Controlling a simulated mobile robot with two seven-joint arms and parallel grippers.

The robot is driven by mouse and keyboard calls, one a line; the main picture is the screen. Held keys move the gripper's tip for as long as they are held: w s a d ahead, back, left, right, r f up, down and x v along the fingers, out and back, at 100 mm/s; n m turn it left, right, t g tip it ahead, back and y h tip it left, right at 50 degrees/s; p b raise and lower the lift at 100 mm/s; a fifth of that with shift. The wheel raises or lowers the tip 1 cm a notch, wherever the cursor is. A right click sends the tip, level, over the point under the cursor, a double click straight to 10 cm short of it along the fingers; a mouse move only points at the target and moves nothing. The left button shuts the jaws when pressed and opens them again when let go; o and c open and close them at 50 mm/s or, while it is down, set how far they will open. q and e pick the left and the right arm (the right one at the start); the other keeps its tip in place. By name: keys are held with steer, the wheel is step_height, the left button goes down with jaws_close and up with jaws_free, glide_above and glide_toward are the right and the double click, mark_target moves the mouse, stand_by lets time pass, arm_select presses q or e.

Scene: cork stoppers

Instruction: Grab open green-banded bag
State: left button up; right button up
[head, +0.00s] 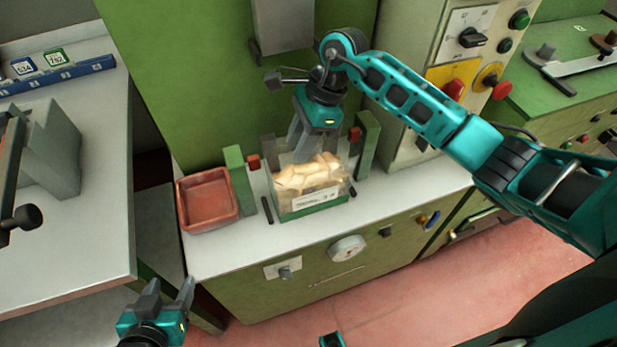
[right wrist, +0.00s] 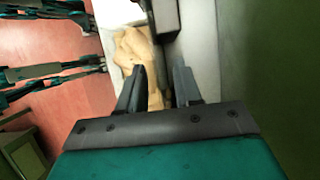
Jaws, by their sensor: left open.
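A clear bag (head: 310,205) full of pale tan corks (head: 308,175) stands on the grey worktop, with a green band along its bottom and a white label on its front. My right gripper (head: 298,152) points down at the bag's back rim. In the right wrist view its two fingers (right wrist: 160,88) are apart, with corks (right wrist: 135,48) seen beyond and between them. Whether a finger touches the bag wall cannot be told. My left gripper (head: 172,287) is open and empty at the lower left, well away from the bag.
Green posts with red knobs stand left (head: 238,180) and right (head: 367,145) of the bag. A red tray (head: 207,200) sits left of it. A grey chute (head: 284,25) hangs above, near my right arm. A control cabinet (head: 420,90) stands on the right.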

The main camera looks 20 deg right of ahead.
steer(key=shift+f, duration=0.25)
steer(key=shift+c, duration=0.3)
jaws_close()
stand_by(1.3)
